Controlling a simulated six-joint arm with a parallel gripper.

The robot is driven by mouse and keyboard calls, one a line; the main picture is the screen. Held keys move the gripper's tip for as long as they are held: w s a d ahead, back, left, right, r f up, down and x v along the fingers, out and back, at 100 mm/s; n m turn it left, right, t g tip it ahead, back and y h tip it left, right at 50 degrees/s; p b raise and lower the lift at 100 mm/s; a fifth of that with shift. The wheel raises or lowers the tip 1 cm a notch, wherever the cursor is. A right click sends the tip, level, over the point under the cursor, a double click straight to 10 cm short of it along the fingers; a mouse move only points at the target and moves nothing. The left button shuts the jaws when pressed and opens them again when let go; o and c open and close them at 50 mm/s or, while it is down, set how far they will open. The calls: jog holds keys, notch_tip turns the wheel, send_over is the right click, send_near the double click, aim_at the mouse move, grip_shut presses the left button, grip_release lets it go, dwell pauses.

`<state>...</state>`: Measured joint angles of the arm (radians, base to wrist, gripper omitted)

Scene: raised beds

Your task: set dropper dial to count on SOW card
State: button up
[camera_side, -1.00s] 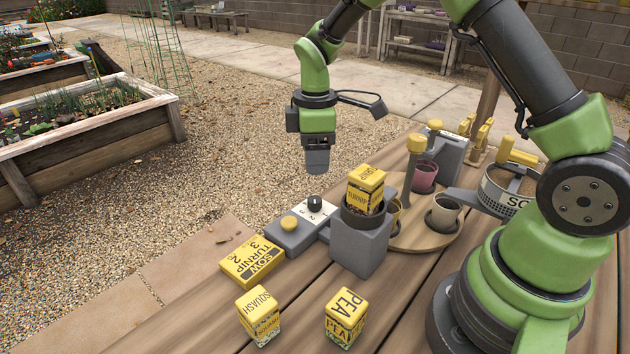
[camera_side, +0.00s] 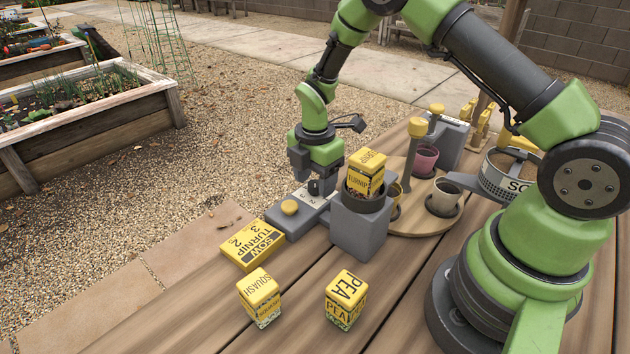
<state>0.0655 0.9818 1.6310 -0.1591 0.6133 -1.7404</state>
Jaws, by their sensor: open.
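The grey dropper (camera_side: 362,236) stands on the wooden table, with a yellow turnip packet (camera_side: 366,172) upright in its dark cup. Its low grey base (camera_side: 290,229) reaches left, with a yellow button (camera_side: 289,207) and a pale dial plate marked with numbers. The dark dial knob (camera_side: 317,188) is partly hidden by my gripper (camera_side: 318,184), which is open and down at the dial. I cannot tell whether the fingers touch the knob or which number it points to. The yellow SOW card (camera_side: 252,246) lies left of the base, reading TURNIP with the figures 3 and 2.
Squash (camera_side: 260,298) and pea (camera_side: 346,300) packets stand at the front. A labelled sieve (camera_side: 508,177) is at right.

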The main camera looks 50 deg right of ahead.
jog(key=shift+f, duration=0.5)
jog(key=shift+c, duration=0.4)
jog(key=c, duration=0.8)
jog(key=shift+c, duration=0.2)
jog(key=shift+m, duration=0.3)
jog(key=m, duration=0.5)
jog(key=shift+m, duration=0.3)
jog(key=m, duration=0.6)
jog(key=shift+r, duration=0.1)
jog(key=shift+m, duration=0.3)
